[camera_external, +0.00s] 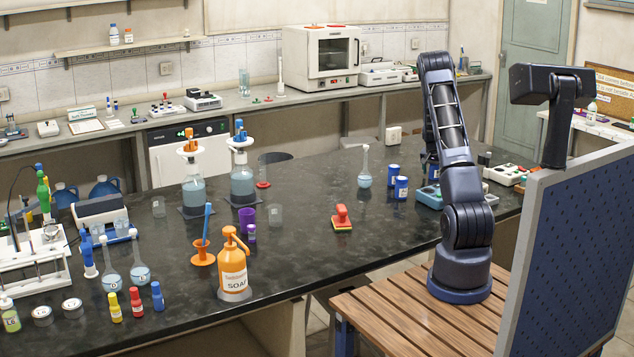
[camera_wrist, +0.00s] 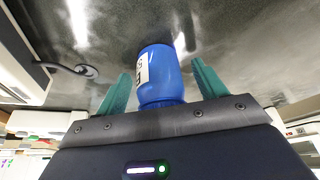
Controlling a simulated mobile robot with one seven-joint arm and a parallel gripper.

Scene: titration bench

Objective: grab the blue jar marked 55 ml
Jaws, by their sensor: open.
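Two blue jars with white labels stand close together on the dark bench in the external view, one farther back (camera_external: 393,172) and one nearer (camera_external: 401,188). Their markings are too small to read there. In the wrist view one blue jar (camera_wrist: 162,75) lies between the two teal fingers of my gripper (camera_wrist: 161,70). Its white label is turned to the left and only partly legible. The fingers are open, with a visible gap on each side of the jar. In the external view my gripper (camera_external: 429,172) is just right of the jars, partly hidden by my arm.
A round flask with pale blue liquid (camera_external: 365,170) stands left of the jars. A red stamp (camera_external: 342,218) is nearer the front. A blue-grey device (camera_external: 429,197) sits right of the jars.

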